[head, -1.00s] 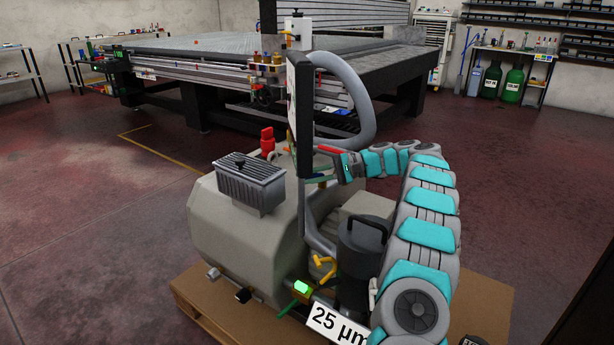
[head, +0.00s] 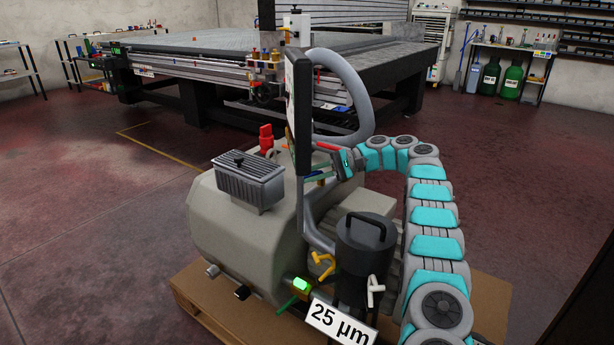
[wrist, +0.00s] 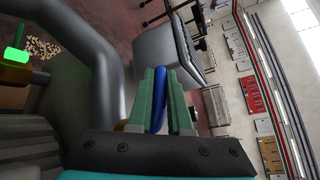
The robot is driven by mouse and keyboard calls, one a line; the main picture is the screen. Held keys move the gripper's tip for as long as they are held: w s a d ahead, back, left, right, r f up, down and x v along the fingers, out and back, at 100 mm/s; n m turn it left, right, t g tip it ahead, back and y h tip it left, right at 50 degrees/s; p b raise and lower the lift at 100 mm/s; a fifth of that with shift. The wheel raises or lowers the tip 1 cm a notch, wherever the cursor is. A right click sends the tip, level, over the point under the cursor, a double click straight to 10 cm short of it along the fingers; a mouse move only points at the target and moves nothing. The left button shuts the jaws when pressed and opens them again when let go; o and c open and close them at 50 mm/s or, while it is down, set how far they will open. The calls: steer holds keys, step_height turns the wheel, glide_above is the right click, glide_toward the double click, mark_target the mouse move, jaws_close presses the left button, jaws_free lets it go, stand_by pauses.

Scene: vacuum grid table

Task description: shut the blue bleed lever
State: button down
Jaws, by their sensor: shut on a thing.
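The blue bleed lever (wrist: 159,100) shows in the wrist view as a blue bar between the two green fingers of my gripper (wrist: 160,74). The fingers are shut on it. In the head view my gripper (head: 317,176) reaches in from the right behind the dark upright panel, above the grey pump body. The panel and the fingers hide most of the lever there, so its angle to the pipe is hard to tell.
A red lever (head: 266,136), yellow handles (head: 322,265), a green lever (head: 290,303) and a white handle (head: 375,290) are on the pump. A black canister (head: 364,262) and a curved grey hose (head: 350,85) stand close to my arm. The floor at left is clear.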

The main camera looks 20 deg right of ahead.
stand_by(0.4)
steer(key=c, duration=0.8)
jaws_free()
steer(key=shift+c, duration=0.2)
steer(key=shift+w+a+r+t, duration=0.1)
steer(key=shift+a+t, duration=0.05)
steer(key=shift+t, duration=0.15)
steer(key=shift+w+m+t+h+b, duration=0.3)
steer(key=shift+m+t, duration=0.7)
